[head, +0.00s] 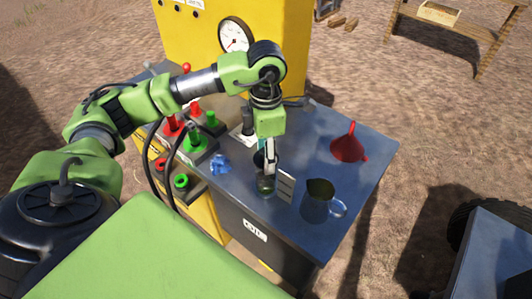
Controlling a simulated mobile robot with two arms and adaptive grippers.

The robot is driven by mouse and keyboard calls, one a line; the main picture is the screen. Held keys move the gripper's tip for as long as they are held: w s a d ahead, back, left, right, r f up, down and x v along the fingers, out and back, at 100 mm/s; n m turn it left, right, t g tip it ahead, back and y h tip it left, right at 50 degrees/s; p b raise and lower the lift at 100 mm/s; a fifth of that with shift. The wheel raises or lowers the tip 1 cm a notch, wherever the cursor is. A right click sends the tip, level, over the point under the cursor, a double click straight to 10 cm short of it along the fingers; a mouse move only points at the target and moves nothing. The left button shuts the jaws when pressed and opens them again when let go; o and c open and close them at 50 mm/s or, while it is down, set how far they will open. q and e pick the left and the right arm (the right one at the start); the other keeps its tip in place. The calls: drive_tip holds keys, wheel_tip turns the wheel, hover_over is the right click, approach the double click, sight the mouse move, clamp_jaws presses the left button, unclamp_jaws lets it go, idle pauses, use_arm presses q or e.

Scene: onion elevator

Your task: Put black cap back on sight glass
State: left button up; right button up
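My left gripper (268,160) points down over the grey worktop (232,194). A small clear glass with greenish contents, seemingly the sight glass (266,186), stands upright right below the fingertips. A dark shape (259,158) shows beside the pale finger, just above and behind the glass. It may be the black cap or a part of the gripper; I cannot tell which. The gripper hides part of this spot, so I cannot tell whether the fingers are closed on anything. My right gripper is not in view.
A white card (286,186) stands right of the glass, then a jug with dark contents (319,197). A red funnel (348,148) lies farther back. A crumpled blue cloth (220,164) and red and green valves (195,141) are to the left. A yellow cabinet with gauge (236,36) stands behind.

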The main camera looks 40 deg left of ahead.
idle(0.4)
use_arm(q)
drive_tip(key=shift+f+b, duration=0.15)
drive_tip(key=shift+b, duration=0.15)
idle(0.5)
drive_tip(key=o, duration=1.6)
drive_tip(key=shift+c, duration=0.2)
drive_tip(key=shift+r+p, duration=2.05)
drive_tip(key=shift+r, duration=1.55)
drive_tip(key=shift+f, duration=0.1)
